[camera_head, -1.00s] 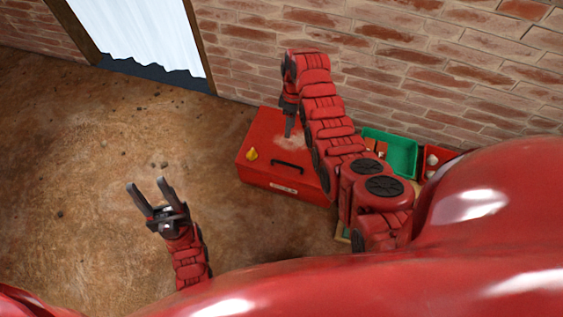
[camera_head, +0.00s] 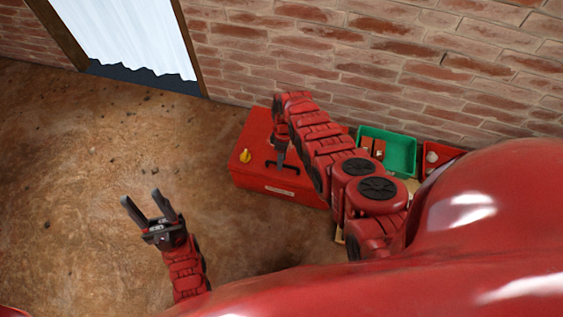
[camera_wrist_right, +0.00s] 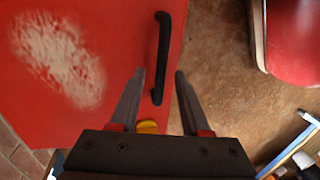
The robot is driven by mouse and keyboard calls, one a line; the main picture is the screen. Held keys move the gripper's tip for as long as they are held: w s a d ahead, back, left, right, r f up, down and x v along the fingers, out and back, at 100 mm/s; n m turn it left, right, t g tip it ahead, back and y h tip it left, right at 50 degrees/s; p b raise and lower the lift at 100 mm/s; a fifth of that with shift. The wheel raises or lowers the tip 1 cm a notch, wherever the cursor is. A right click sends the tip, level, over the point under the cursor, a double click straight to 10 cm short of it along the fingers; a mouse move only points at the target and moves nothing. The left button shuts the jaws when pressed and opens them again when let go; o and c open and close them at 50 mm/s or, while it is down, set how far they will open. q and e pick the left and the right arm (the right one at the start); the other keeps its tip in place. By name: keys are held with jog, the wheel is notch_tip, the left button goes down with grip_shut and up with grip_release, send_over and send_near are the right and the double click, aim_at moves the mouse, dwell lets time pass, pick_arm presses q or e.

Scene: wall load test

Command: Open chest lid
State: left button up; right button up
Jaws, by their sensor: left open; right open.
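The red chest (camera_head: 248,177) stands on the floor by the brick wall, its lid shut. A black handle (camera_head: 293,170) and a yellow knob-like part (camera_head: 245,156) are on it. My right gripper (camera_head: 281,164) is open over the chest, beside the handle. In the right wrist view, the open fingers of my right gripper (camera_wrist_right: 160,88) straddle the lower end of the handle (camera_wrist_right: 163,55) in the picture; I cannot tell whether they touch it. The yellow part (camera_wrist_right: 148,127) shows partly behind the gripper body. My left gripper (camera_head: 141,198) is open and empty over the floor.
A green bin (camera_head: 398,152) and a red bin (camera_head: 435,154) stand along the brick wall (camera_head: 390,60), right of the chest. My right arm hides part of the chest. The dirt floor (camera_head: 80,170) at left is clear apart from small stones.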

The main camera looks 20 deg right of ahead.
jog(key=shift+s+f, duration=0.1)
jog(key=shift+f, duration=0.1)
grip_shut()
dwell(1.4)
